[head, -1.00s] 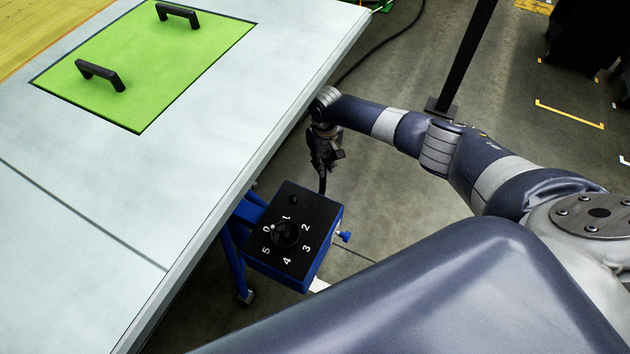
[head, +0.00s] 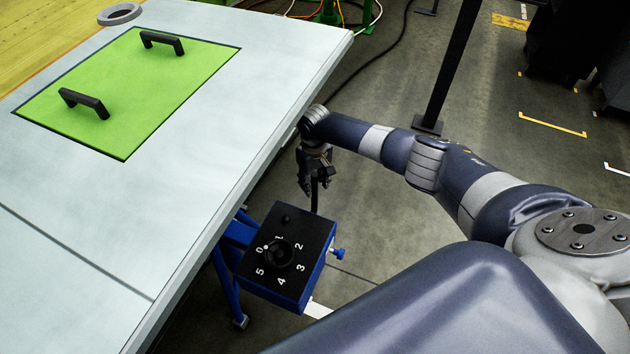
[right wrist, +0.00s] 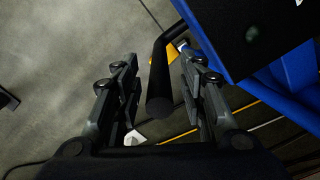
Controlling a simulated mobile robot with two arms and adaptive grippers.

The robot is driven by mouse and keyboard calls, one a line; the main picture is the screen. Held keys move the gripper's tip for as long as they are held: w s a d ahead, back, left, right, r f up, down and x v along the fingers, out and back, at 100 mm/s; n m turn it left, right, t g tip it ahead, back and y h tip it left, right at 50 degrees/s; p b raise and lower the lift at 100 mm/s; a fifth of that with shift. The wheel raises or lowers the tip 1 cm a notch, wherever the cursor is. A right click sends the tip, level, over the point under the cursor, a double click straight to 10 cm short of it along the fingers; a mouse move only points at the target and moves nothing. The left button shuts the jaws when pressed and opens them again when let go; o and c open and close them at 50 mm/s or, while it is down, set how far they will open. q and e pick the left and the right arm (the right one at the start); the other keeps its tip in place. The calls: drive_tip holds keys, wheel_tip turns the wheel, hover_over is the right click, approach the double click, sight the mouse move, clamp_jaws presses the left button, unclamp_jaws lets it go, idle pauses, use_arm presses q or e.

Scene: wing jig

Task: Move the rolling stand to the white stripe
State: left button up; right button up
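The rolling stand (head: 288,262) is blue with a black top panel, a numbered dial and a blue side knob. It stands on the floor beside the table's right edge. Its black handle bar (head: 315,195) rises at the back; in the right wrist view the bar (right wrist: 160,80) lies between the two fingers, with gaps on both sides. My right gripper (head: 316,185) is open around the bar, not closed on it. A white stripe (head: 318,310) shows partly on the floor just beyond the stand's lower right corner. My left gripper is not in view.
The pale table (head: 200,200) with a green handled panel (head: 130,90) borders the stand on the left. A black post (head: 450,75) stands behind my right arm. Another white floor marking (head: 617,170) and a yellow one (head: 552,124) lie at right. Floor between is clear.

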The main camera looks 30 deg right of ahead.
sight(315, 172)
wheel_tip(315, 172, up, 8)
drive_tip(key=shift+f, duration=0.25)
idle(0.4)
idle(0.4)
